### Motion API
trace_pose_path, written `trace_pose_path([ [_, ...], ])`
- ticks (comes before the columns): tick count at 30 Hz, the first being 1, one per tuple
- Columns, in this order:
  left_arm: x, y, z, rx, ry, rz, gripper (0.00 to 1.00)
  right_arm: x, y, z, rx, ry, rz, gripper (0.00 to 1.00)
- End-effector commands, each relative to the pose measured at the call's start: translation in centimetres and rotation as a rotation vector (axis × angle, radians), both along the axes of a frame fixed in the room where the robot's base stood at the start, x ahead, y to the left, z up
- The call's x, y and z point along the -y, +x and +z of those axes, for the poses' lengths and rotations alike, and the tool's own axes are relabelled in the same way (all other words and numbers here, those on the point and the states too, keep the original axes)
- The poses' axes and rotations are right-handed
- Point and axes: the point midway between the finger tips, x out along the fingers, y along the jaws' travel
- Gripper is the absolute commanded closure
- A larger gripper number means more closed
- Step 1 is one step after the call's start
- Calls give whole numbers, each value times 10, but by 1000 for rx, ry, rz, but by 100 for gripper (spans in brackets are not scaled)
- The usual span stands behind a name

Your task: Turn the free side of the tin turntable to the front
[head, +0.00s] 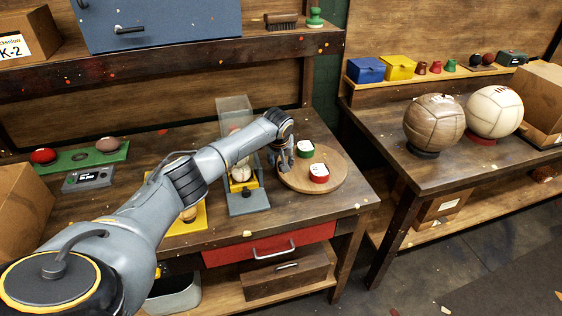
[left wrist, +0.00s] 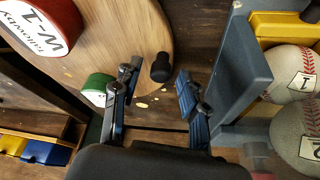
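The tin turntable (head: 335,178) is a round wooden disc at the right end of the near bench. A red tin with a white top (head: 319,173) sits toward its front, and a green tin (head: 305,149) sits toward its back. The left wrist view shows the red tin (left wrist: 42,22), the green tin (left wrist: 96,88) and a black knob (left wrist: 160,68) near the disc's edge. My left gripper (head: 283,163) is at the disc's left side. Its fingers (left wrist: 156,88) are apart, with the knob just beyond and between their tips. My right gripper is not in view.
A grey ball dispenser (head: 248,203) stands close left of the turntable; baseballs (left wrist: 292,72) show in it. A green tray with balls (head: 75,158) lies farther left. A red drawer (head: 268,248) is below the bench. Two large balls (head: 434,122) stand on the right table.

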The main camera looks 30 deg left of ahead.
Motion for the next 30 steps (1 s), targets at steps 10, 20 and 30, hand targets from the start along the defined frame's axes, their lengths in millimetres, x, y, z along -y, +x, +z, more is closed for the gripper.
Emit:
trace_pose_path([
  [10, 0, 0, 0, 0, 0, 1, 100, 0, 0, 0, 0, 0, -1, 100],
  [20, 1, -1, 2, 0, 0, 24, 100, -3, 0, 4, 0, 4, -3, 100],
  [30, 7, -6, 3, -2, -1, 145, 100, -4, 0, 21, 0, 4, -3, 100],
])
